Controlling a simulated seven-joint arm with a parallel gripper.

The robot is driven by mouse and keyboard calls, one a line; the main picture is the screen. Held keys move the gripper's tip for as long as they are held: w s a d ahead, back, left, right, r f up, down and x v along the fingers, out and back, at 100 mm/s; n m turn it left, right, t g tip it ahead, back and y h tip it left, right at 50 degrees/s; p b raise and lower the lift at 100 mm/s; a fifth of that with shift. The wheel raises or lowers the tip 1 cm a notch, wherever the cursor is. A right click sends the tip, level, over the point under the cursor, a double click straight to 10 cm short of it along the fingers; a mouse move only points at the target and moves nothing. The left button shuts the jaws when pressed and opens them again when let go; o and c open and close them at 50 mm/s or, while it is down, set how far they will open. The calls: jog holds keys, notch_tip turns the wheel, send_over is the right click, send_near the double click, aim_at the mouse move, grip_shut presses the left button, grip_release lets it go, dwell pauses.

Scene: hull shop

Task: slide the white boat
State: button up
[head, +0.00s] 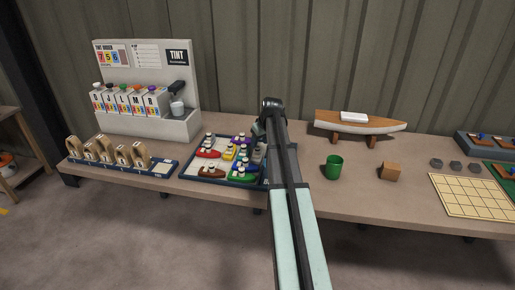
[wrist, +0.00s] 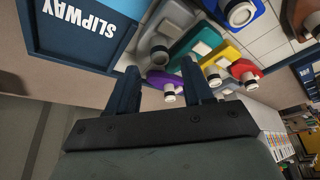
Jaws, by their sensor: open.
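Several small toy boats with white fittings lie in a blue-rimmed tray (head: 196,179) at the middle of the bench in the head view. I cannot make out a clearly white boat. My gripper (wrist: 158,80) is open above the tray's edge. A purple boat (wrist: 186,82) shows beyond and partly between its fingers; contact cannot be told. In the head view my arm hides part of the tray.
A dark blue panel (wrist: 85,30) reads SLIPWAY beside the boats. A tint dispenser (head: 150,75) and a numbered rack (head: 118,165) stand left.

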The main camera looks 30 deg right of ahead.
aim_at(258, 147)
jog(key=shift+x, duration=2.5)
jog(key=shift+c, duration=0.5)
grip_shut()
